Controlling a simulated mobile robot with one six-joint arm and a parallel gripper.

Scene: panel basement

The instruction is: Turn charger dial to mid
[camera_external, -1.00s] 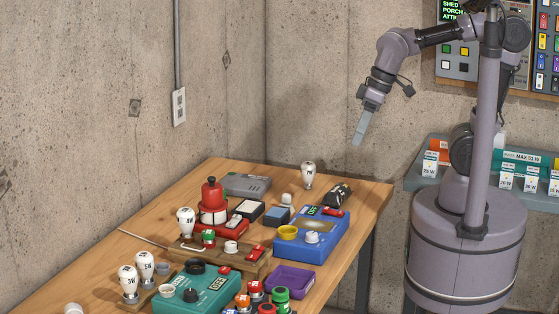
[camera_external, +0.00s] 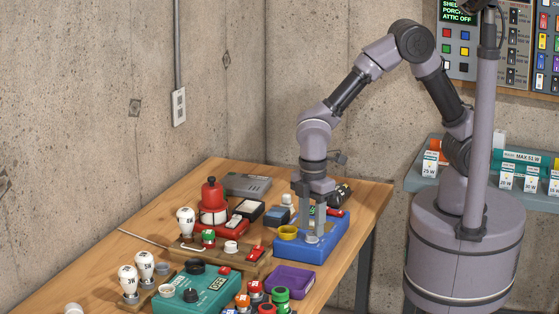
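A blue box-shaped device (camera_external: 302,254), which looks like the charger, sits on the right part of the wooden table. It has a small green display, a yellow ring or cup (camera_external: 288,232) on top and a pale round dial (camera_external: 312,239) near its front. My gripper (camera_external: 312,233) points straight down over this box, its two fingers apart with their tips at the dial. I cannot tell whether the fingers press on the dial or only stand around it. The dial's pointer is too small to read, and my gripper partly hides the display and box top.
A teal device (camera_external: 215,291) with dark and pale knobs stands at the front. A purple tray (camera_external: 291,280) lies just in front of the blue box. White bulbs (camera_external: 186,222), a red lantern-like object (camera_external: 212,192) and a grey box (camera_external: 246,184) stand to the left. Bare wood shows at the left.

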